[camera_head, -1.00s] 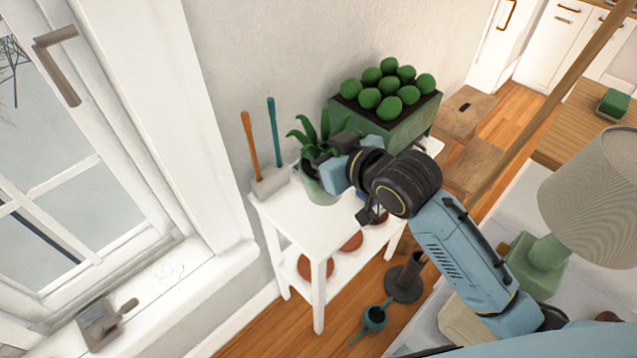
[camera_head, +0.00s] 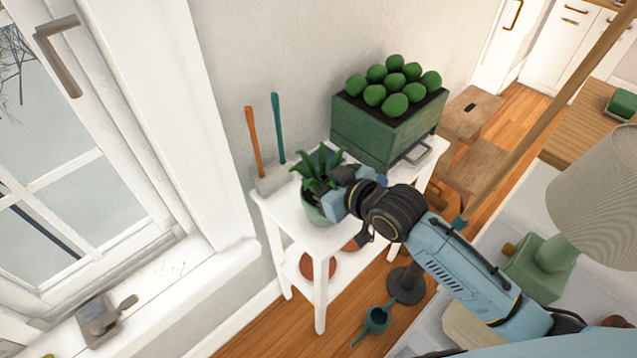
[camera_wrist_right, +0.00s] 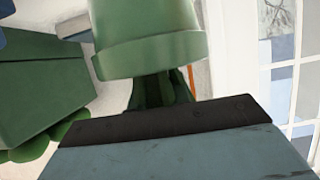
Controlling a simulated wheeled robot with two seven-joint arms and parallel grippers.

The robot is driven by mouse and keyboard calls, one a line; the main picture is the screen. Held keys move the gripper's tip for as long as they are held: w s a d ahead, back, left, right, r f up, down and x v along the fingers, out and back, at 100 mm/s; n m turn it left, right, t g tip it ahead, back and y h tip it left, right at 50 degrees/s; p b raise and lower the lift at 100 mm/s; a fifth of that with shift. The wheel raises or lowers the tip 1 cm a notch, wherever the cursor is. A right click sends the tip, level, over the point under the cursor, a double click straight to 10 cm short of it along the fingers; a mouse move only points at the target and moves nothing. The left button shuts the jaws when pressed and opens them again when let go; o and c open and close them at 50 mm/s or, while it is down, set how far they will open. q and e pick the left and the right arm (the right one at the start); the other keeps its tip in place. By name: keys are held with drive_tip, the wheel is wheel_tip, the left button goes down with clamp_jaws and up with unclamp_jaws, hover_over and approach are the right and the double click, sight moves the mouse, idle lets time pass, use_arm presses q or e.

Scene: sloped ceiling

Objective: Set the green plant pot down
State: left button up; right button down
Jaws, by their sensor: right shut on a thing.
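The green plant pot (camera_head: 317,214), with spiky dark green leaves, is at the near part of the white table's top (camera_head: 290,216). My right gripper (camera_head: 338,194) is shut on the pot from its right side. I cannot tell whether the pot's base touches the tabletop. In the right wrist view the pot (camera_wrist_right: 150,40) appears upside down, its leaves hanging below the rim and partly hidden by my gripper. My left gripper is not in view.
A dark green planter (camera_head: 365,136) with round plants stands behind the pot on the table. An orange-handled tool (camera_head: 253,143) and a teal-handled tool (camera_head: 277,130) stand by the wall. A teal watering can (camera_head: 376,318) is on the floor. A lamp (camera_head: 600,195) is at right.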

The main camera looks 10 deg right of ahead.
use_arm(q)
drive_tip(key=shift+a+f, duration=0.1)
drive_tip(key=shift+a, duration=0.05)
use_arm(e)
drive_tip(key=shift+f, duration=0.3)
drive_tip(key=c, duration=1.3)
unclamp_jaws()
drive_tip(key=shift+s+r, duration=0.2)
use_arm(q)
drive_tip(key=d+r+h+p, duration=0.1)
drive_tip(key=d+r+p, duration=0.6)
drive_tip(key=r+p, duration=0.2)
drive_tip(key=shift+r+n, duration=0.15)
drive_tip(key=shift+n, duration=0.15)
use_arm(e)
drive_tip(key=v, duration=1.1)
drive_tip(key=shift+s+d, duration=0.2)
